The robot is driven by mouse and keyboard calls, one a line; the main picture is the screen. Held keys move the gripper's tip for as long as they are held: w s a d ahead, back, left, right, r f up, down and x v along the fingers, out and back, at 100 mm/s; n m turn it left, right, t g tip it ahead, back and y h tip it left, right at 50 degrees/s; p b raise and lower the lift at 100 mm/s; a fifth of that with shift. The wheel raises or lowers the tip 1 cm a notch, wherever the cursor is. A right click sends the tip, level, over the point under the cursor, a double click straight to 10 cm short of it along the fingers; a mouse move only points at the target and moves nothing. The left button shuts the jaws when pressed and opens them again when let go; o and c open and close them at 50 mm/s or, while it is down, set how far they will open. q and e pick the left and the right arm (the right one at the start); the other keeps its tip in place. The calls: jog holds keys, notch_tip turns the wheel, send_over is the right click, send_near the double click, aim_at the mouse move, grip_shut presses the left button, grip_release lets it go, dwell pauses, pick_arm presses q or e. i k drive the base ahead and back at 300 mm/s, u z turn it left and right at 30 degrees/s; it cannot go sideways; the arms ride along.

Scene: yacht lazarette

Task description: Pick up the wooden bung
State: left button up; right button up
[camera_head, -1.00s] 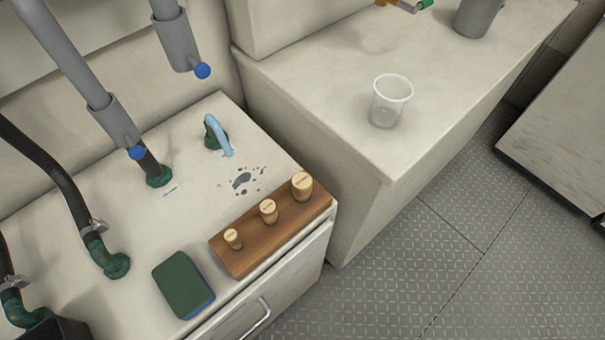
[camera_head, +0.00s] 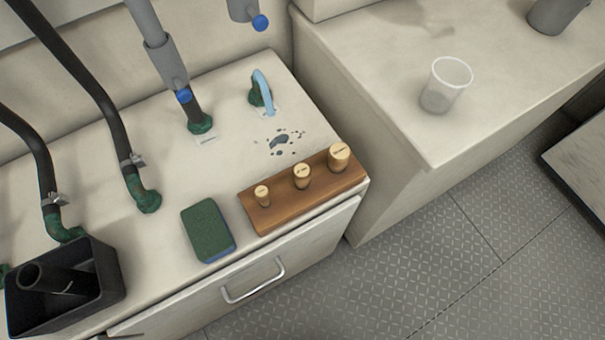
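Three pale wooden bungs stand upright in a brown wooden block (camera_head: 285,209) on the white counter. The smallest bung (camera_head: 262,196) is at the left, a medium one (camera_head: 301,176) in the middle, and the largest (camera_head: 339,157) at the right end. All three are unobstructed from above. Behind them, a green fitting (camera_head: 256,92) has a light-blue curved stream (camera_head: 265,92) coming from it, and dark wet spots (camera_head: 280,142) mark the counter between it and the block. Neither of my grippers can be made out in the head view.
A green and blue sponge (camera_head: 208,231) lies left of the block. A black open box (camera_head: 105,275) holds a dark cylinder at lower left. Black hoses (camera_head: 92,85) rise from green fittings. A clear cup (camera_head: 445,85) stands on the higher counter at right. A drawer handle (camera_head: 253,282) protrudes below.

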aim_at(301, 172)
jog(key=z, duration=0.5)
jog(key=k, duration=1.1)
jog(key=u, duration=0.4)
jog(key=i, duration=0.7)
jog(key=u, duration=0.45)
